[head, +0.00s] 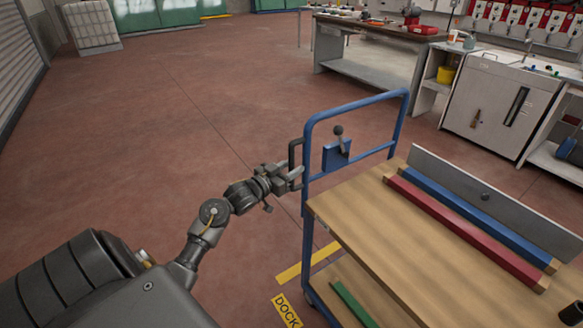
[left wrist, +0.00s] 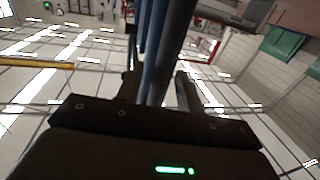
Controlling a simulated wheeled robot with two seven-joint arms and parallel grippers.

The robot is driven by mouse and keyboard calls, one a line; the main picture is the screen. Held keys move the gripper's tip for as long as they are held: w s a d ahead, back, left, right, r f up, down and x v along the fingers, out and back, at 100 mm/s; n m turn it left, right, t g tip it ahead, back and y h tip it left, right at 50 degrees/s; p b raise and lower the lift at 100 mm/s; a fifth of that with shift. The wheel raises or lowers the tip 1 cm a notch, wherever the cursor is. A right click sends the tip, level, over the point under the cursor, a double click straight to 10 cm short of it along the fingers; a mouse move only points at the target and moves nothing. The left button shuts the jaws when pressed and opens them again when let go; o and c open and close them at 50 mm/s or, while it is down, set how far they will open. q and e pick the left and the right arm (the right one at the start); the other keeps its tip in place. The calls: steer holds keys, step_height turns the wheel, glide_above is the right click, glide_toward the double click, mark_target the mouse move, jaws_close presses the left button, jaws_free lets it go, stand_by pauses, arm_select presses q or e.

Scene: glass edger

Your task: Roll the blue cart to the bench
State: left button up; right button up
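The blue cart (head: 398,105) stands at the right in the head view, with a wooden deck and a blue tube frame at its left end. A dark grip handle (head: 292,153) sticks out from that frame. My left gripper (head: 294,177) is at the lower part of this handle. In the left wrist view its two fingers (left wrist: 157,88) stand apart, with the dark handle bar (left wrist: 174,45) between them and gaps showing beside it. Blue tubes run behind the bar. A bench (head: 375,30) with a wooden top stands at the back.
A red bar (head: 460,230) and a blue bar (head: 475,215) lie on the deck; a green bar (head: 352,304) lies on the lower shelf. A black-knobbed lever (head: 339,138) is on the frame. A yellow DOCK label (head: 287,311) marks the floor. Open red floor (head: 200,120) spreads left.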

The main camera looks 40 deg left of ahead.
arm_select(q)
steer(key=shift+w, duration=0.1)
arm_select(e)
steer(key=shift+w, duration=0.15)
arm_select(q)
steer(key=shift+c, duration=0.6)
jaws_close()
arm_select(e)
steer(key=shift+w+a, duration=0.1)
steer(key=shift+w, duration=0.1)
arm_select(q)
steer(key=shift+d, duration=0.15)
